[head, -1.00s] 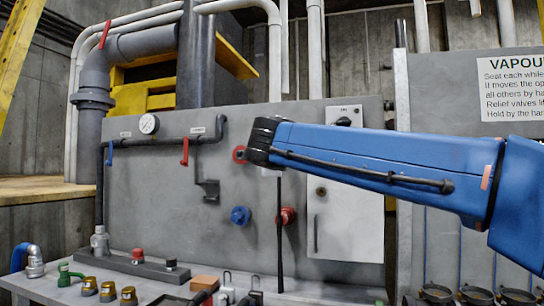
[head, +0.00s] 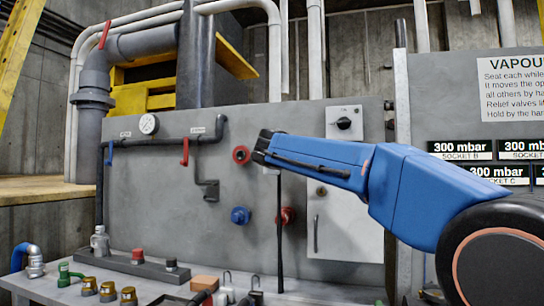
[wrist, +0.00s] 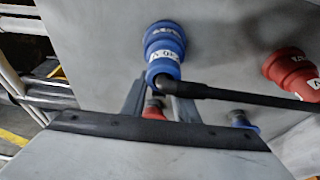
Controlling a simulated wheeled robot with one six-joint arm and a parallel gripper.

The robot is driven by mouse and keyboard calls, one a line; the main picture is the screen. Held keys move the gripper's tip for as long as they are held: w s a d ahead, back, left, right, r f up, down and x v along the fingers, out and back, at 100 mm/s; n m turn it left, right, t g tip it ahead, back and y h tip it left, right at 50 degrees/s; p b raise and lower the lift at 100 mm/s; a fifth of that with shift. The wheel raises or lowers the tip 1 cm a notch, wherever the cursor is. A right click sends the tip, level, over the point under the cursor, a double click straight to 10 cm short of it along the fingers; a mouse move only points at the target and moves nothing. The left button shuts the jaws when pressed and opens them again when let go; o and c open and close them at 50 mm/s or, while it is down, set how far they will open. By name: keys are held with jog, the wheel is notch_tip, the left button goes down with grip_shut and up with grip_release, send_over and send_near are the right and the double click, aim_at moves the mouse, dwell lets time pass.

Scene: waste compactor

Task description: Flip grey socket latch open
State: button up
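My gripper (head: 262,147) is a dark shape at the end of the blue arm, in front of the grey panel in the head view. In the wrist view its two grey fingers (wrist: 158,103) stand apart with nothing held between them. I cannot pick out the grey socket latch for certain. A dark rail (head: 120,263) on the bench carries a grey fitting (head: 100,241), a red-capped one (head: 137,256) and a small dark one (head: 171,264). The gripper is well above them in the picture, apart from them. A labelled blue fitting (wrist: 163,45) lies beyond the fingers.
Brass fittings (head: 108,291) and wire hooks (head: 228,279) crowd the bench front. Another red fitting (wrist: 290,70) shows in the wrist view.

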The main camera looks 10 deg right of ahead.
jog(key=shift+w, duration=0.2)
grip_shut()
jog(key=shift+w+f+m+h, duration=0.1)
jog(key=shift+m+h, duration=0.2)
jog(key=shift+h, duration=0.2)
jog(key=shift+w+a+m+g+h, duration=0.2)
jog(key=shift+w+m+g+h, duration=0.25)
jog(key=shift+m+g+h, duration=1.45)
jog(key=shift+w+a+m+g+h, duration=0.15)
jog(key=shift+w+m+g+h, duration=0.3)
jog(key=shift+m+g+h, duration=1.4)
jog(key=shift+w+a+m+g+h, duration=0.2)
jog(key=shift+w+m+g+h, duration=0.25)
jog(key=shift+m+g+h, duration=1.7)
jog(key=shift+g+h, duration=0.3)
jog(key=shift+g, duration=0.3)
